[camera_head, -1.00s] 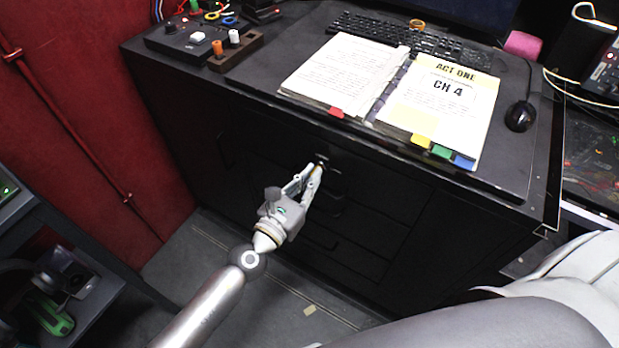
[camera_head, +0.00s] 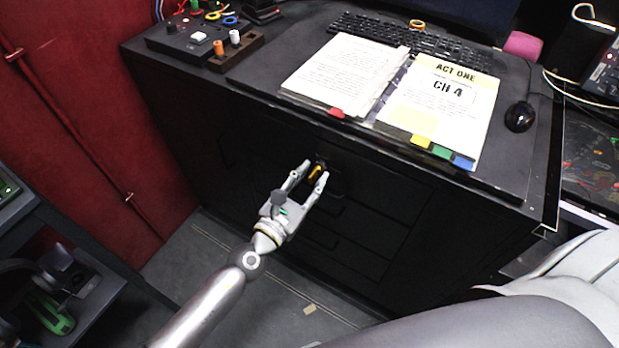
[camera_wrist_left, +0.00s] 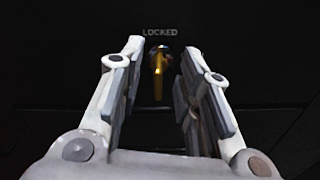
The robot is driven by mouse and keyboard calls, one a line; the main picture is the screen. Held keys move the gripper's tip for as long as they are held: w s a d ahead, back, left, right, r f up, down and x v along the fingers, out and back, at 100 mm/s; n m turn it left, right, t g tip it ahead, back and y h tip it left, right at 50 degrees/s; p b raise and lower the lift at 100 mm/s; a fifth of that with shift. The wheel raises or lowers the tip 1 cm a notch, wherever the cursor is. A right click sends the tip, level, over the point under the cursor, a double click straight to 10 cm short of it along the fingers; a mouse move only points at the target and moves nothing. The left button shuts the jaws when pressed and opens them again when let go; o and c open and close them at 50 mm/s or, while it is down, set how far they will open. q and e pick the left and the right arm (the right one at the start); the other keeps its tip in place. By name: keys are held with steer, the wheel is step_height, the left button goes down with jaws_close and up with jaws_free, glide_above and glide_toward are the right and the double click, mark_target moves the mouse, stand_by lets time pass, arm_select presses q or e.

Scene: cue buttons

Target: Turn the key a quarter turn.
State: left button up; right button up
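The key (camera_head: 316,171) is a small yellow piece in a lock on the front of the black cabinet (camera_head: 190,130). In the left wrist view the key (camera_wrist_left: 158,82) hangs upright below a round lock, under the word LOCKED (camera_wrist_left: 160,32). My left gripper (camera_head: 316,169) is open, its two fingers on either side of the key with a gap to each. In the left wrist view the left gripper (camera_wrist_left: 160,58) shows nothing between its pads but the key beyond. My right gripper is not in view.
An open binder (camera_head: 435,105), a keyboard (camera_head: 400,37) and a mouse (camera_head: 520,116) lie on the cabinet top. A button box (camera_head: 190,38) stands at its back left. Drawer handles are below the lock. A red wall (camera_head: 80,110) is at the left.

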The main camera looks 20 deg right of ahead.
arm_select(q)
steer(key=v, duration=0.7)
steer(key=shift+s+a, duration=0.25)
steer(key=shift+a, duration=0.1)
